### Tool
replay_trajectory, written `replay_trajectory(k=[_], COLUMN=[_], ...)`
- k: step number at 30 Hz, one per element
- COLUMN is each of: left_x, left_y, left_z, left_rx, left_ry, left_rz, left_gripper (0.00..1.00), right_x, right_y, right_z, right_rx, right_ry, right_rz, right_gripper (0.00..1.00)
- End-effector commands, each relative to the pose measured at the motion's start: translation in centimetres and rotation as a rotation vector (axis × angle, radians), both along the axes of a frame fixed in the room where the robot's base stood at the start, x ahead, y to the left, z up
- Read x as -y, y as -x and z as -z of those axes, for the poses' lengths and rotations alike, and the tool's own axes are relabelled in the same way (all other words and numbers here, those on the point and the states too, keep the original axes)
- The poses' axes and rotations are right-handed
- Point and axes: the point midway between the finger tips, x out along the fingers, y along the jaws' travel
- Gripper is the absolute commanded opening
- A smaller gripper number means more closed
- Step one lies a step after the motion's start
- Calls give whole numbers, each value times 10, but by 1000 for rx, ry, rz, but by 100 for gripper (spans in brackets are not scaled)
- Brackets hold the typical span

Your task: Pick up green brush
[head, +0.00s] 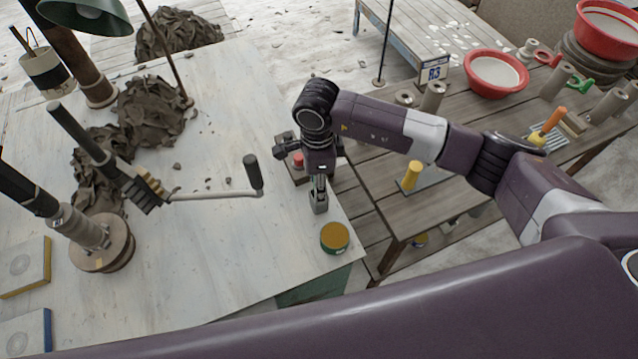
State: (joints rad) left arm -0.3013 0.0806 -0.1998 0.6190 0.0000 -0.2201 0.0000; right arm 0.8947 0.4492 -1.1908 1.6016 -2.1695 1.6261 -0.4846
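No brush is plainly recognisable as green. A small green object with a looped shape (578,84) lies on the wooden table at the far right, in front of the stacked red bowls; I cannot tell if it is a brush. A round green item with an orange-yellow top (335,237) stands at the near right corner of the pale table. My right gripper (319,205) points down over that table's right edge, just behind and above the round item and apart from it. Its fingers appear edge-on, so its opening is unclear. My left gripper is not in view.
A box with a red button (297,162) sits beside my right wrist. A yellow-handled tool (411,176) and a red bowl (494,74) are on the wooden table (395,205). The pale table's middle front is clear.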

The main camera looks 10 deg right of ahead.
Motion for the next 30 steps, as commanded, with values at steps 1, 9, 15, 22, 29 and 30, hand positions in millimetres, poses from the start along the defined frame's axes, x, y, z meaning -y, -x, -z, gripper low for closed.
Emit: replay_trajectory(k=[1, 9, 15, 22, 29, 30], left_x=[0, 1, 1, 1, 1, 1], left_y=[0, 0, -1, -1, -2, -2], left_z=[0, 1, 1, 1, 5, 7], left_rx=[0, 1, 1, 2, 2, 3], left_ry=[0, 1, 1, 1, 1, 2], left_rz=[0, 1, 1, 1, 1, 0], left_gripper=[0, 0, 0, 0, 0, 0], right_x=[0, 0, 0, 0, -1, -1], right_y=[0, 0, 0, 0, -1, -1], right_z=[0, 0, 0, 0, -11, -15], right_rx=[0, 0, 0, 0, 2, 3], right_ry=[0, 0, 0, -1, -2, -2], right_rz=[0, 0, 0, 0, 0, 1], right_gripper=[39, 20, 0, 0, 0, 0])
